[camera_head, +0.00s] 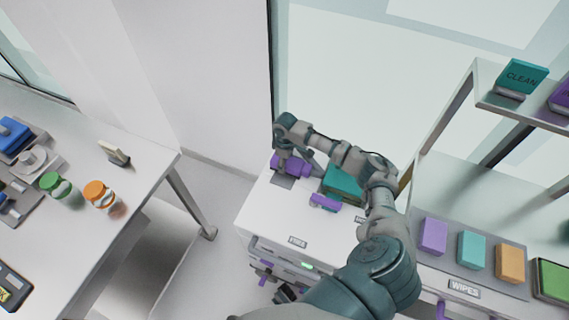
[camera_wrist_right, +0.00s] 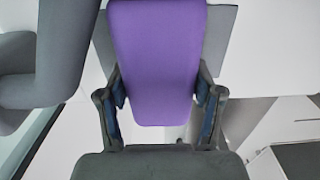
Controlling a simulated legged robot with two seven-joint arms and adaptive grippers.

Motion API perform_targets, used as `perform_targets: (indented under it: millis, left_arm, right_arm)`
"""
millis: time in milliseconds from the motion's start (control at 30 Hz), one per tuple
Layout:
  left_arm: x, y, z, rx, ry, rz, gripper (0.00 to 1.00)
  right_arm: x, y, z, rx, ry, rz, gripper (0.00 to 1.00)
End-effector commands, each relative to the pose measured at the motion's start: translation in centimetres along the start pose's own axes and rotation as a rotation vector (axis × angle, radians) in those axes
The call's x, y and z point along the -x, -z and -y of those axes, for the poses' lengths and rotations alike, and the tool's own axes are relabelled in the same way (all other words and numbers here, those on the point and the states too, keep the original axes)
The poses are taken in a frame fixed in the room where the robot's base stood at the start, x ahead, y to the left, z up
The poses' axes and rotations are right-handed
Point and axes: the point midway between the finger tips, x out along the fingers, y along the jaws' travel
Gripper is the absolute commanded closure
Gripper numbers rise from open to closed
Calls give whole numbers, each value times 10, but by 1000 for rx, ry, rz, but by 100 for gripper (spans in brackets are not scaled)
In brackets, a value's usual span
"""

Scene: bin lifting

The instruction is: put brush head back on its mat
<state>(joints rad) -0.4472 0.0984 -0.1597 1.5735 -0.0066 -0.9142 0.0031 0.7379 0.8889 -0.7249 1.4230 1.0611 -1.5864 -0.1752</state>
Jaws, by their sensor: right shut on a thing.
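The purple brush head (camera_head: 290,165) is at the far left corner of the white counter, over a small grey mat (camera_head: 282,182). My right gripper (camera_head: 297,156) reaches it from above and behind. In the right wrist view, the purple brush head (camera_wrist_right: 155,60) fills the space between the two fingers (camera_wrist_right: 160,105), which are shut on it. Part of a grey mat (camera_wrist_right: 222,30) shows behind it there. I cannot tell whether the brush head touches the mat. My left gripper is not in view.
A smaller purple piece (camera_head: 325,202) and a teal item (camera_head: 343,184) lie close by on the white counter (camera_head: 270,215). Purple, teal and orange blocks stand on a grey mat (camera_head: 455,262) at right, below a shelf. Another table (camera_head: 120,190) with jars stands at left, across a floor gap.

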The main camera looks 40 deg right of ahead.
Motion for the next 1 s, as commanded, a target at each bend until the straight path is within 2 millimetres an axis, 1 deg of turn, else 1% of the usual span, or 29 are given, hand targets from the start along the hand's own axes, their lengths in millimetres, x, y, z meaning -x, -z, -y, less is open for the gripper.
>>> perform_targets:
  millis: [33, 200, 233, 267, 300, 333, 633, 733, 800, 867, 1000]
  left_arm:
    - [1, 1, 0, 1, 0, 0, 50]
    - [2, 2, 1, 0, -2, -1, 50]
    - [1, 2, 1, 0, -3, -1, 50]
    - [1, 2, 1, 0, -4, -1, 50]
    - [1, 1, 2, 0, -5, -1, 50]
    - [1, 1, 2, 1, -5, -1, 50]
    - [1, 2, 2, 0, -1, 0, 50]
    - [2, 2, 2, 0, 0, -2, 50]
    - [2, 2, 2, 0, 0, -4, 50]
    - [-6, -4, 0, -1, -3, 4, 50]
    - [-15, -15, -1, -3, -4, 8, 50]
  right_arm:
    - [-6, 0, 0, -2, 0, 1, 90]
    - [-5, 1, 1, 0, -3, 2, 90]
    - [-6, 1, 2, 0, -3, 3, 31]
    - [-6, 1, 2, 0, -4, 4, 24]
    - [-5, 2, 3, 0, -4, 4, 14]
    - [-5, 2, 4, 1, -5, 4, 9]
    - [-4, 1, 2, 0, -3, 2, 9]
    - [0, 1, 1, 0, -3, 0, 9]
    - [10, 2, 1, 0, -4, -2, 9]
    - [21, 2, 1, 1, -5, -2, 9]
    - [54, 2, 1, -1, -5, -3, 9]
